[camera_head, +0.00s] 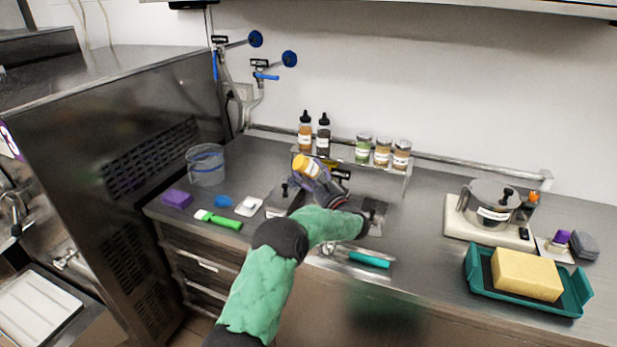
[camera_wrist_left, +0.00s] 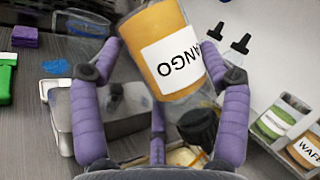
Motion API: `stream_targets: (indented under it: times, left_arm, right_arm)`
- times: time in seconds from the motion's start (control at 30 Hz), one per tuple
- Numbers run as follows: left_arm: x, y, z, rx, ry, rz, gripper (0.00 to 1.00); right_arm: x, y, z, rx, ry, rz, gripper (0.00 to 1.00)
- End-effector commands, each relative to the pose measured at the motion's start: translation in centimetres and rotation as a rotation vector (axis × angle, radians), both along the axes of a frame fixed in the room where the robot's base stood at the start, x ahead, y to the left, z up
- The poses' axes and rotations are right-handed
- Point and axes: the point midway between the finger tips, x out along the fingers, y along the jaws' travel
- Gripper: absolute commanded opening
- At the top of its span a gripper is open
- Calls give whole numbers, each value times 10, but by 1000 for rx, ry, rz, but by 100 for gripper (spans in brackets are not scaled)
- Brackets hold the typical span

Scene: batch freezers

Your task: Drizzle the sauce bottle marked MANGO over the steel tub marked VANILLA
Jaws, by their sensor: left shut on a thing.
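My left gripper (camera_head: 318,181) is shut on the MANGO sauce bottle (camera_head: 306,166), above the middle of the counter. In the left wrist view the bottle (camera_wrist_left: 166,50) has orange sauce and a white label with its letters upside down. Its black cap (camera_wrist_left: 198,128) points downward, so the bottle is tipped over. The purple fingers of the gripper (camera_wrist_left: 160,85) stand on both sides of it. Below the cap, a pale yellow patch (camera_wrist_left: 184,157) shows; I cannot tell which container it is in. No VANILLA marking is readable, and my arm hides part of the steel containers.
Two sauce bottles (camera_head: 305,133) (camera_head: 323,137) and several jars (camera_head: 382,154) stand on a rack at the back. A clear bucket (camera_head: 206,168) stands at left.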

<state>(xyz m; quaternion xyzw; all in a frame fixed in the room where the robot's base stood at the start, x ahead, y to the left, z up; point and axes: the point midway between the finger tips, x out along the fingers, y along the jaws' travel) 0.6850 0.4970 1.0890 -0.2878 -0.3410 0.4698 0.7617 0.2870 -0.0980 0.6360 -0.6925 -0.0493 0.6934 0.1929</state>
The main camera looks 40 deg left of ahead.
Motion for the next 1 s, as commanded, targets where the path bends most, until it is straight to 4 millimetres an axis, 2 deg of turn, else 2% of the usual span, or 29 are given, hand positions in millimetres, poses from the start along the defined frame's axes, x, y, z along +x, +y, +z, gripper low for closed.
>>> stream_targets:
  times: [1.0]
  left_arm:
    - [29,4,1,1,-2,0,42]
  right_arm:
    - [0,0,-11,0,0,0,0]
